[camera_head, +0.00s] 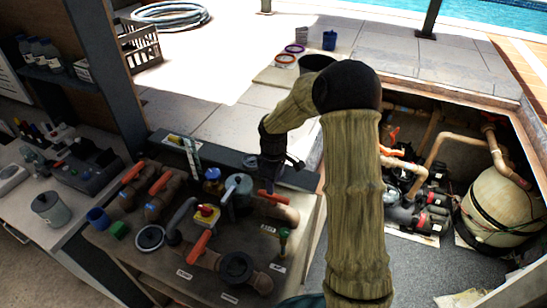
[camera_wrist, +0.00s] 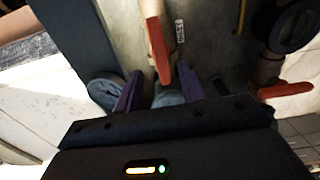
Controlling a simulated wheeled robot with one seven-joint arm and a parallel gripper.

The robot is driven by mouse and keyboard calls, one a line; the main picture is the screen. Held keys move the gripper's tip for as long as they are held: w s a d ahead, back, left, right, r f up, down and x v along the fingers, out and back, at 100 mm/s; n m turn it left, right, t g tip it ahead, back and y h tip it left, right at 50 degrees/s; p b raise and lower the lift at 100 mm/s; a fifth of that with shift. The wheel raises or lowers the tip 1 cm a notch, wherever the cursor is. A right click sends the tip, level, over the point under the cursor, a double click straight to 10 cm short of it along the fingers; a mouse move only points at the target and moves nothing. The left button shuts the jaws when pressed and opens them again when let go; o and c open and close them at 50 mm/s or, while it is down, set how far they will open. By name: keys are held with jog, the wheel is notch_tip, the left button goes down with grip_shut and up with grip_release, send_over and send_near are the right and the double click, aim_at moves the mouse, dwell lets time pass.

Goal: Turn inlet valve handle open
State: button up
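A red-orange valve handle (camera_head: 273,196) sits on a brown pipe at the right back of the bench of valves, below my gripper (camera_head: 268,186). In the wrist view a red handle (camera_wrist: 153,38) points between the two purple fingers of my gripper (camera_wrist: 160,68). The fingers are spread, with a gap on each side of the handle, and hold nothing. A small label (camera_wrist: 179,31) lies beside this handle; I cannot read it surely. Other red handles are at the left (camera_head: 133,171), beside it (camera_head: 161,182), and at the front (camera_head: 199,247).
Close by are a grey pot (camera_head: 237,193), a blue-capped jar (camera_head: 213,182), a yellow box with a red knob (camera_head: 207,215) and a black round cap (camera_head: 237,267). A pit with pumps and a tank (camera_head: 492,208) lies right.

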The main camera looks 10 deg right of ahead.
aim_at(274, 195)
notch_tip(274, 195, up, 12)
jog(key=b, duration=0.2)
dwell(0.4)
jog(key=s+f+m+t, duration=0.1)
jog(key=s+m, duration=0.4)
jog(key=s, duration=0.5)
jog(key=s+f+m+t, duration=0.1)
jog(key=s+f+m, duration=0.3)
jog(key=s, duration=0.6)
jog(key=shift+s+d+m+t, duration=0.15)
jog(key=shift+s+m+t, duration=0.15)
jog(key=shift+m, duration=0.7)
jog(key=shift+r, duration=0.1)
jog(key=shift+c, duration=0.4)
